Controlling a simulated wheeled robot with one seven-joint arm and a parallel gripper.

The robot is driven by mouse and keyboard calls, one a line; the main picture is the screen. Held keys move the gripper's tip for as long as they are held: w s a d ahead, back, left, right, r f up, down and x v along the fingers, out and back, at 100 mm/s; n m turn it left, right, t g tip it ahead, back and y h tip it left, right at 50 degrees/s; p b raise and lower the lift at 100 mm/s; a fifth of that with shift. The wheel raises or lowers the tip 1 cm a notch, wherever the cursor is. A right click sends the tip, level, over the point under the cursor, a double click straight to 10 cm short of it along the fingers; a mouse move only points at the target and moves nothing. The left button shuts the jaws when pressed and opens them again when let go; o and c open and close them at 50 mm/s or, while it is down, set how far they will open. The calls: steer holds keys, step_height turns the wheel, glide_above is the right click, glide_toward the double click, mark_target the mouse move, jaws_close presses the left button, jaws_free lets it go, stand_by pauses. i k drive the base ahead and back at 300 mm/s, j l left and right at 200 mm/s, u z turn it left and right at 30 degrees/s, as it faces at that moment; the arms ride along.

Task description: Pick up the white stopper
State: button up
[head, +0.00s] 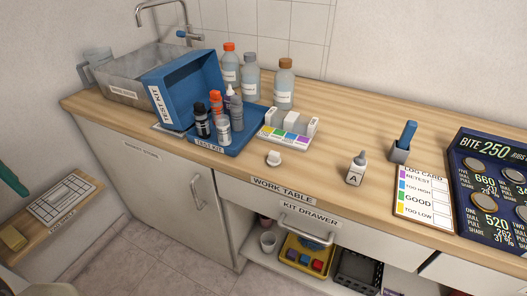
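The white stopper (273,158) looks like the small white cap on the wooden work table, in front of the test kit and near the front edge above the "WORK TABLE" label. It sits apart from other things. A small white bottle (356,170) marked "A" stands upright to its right, with a grey tip.
The blue test kit (171,92) stands open at the left, with several small bottles in its tray. Taller bottles (285,85) stand behind. A comparator block (290,130), blue marker in a holder (400,152), log card (424,195) and dark board (493,185) lie rightward.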

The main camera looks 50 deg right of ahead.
mark_target(273, 159)
steer(key=i+l+z, duration=0.1)
steer(key=z, duration=0.25)
steer(key=i+l+z, duration=0.1)
steer(key=z, duration=0.25)
steer(key=i+z, duration=0.2)
steer(key=z, duration=0.2)
